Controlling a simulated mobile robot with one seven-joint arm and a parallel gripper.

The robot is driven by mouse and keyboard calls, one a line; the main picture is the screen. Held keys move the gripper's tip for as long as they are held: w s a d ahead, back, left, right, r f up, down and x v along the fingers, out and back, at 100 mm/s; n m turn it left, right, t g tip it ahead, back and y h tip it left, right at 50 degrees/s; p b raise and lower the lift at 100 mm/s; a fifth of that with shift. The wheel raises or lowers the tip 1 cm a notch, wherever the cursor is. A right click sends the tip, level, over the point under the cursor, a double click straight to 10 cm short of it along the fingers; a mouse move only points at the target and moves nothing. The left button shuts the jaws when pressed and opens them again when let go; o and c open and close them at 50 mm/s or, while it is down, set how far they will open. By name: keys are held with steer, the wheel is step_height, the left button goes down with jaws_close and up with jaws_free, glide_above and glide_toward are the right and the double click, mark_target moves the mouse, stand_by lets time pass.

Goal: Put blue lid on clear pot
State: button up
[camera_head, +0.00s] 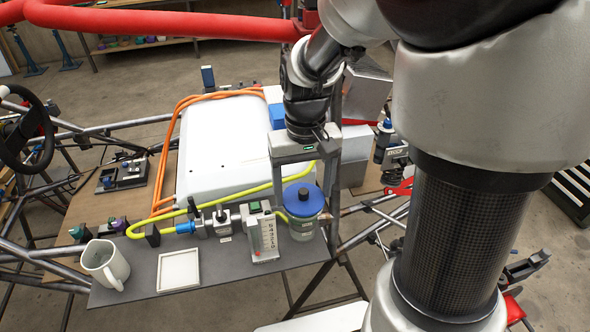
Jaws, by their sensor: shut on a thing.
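The round blue lid (303,198) is between the two fingers of my gripper (304,202), which is shut on it and points down. The clear pot (304,230) stands directly below the lid near the front right edge of the grey shelf. The lid looks about level and covers the pot's top in this view. The pot's rim is hidden, so I cannot tell whether the lid rests on it or hangs just above.
A grey device with a green top (262,230) stands close left of the pot. A white tray (178,270) and white mug (105,264) are on the grey shelf (222,274). A yellow hose (200,207) runs behind. A white case (222,145) lies at the back.

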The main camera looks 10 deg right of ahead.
mark_target(304, 191)
steer(key=shift+f+b, duration=0.45)
steer(key=shift+f, duration=0.15)
steer(key=o, duration=0.7)
steer(key=shift+o, duration=0.2)
step_height(304, 191, up, 11)
steer(key=p, duration=0.9)
steer(key=s+r+t, duration=0.5)
steer(key=s+r, duration=0.6)
steer(key=r, duration=0.1)
steer(key=shift+s+t, duration=0.3)
steer(key=shift+s, duration=0.05)
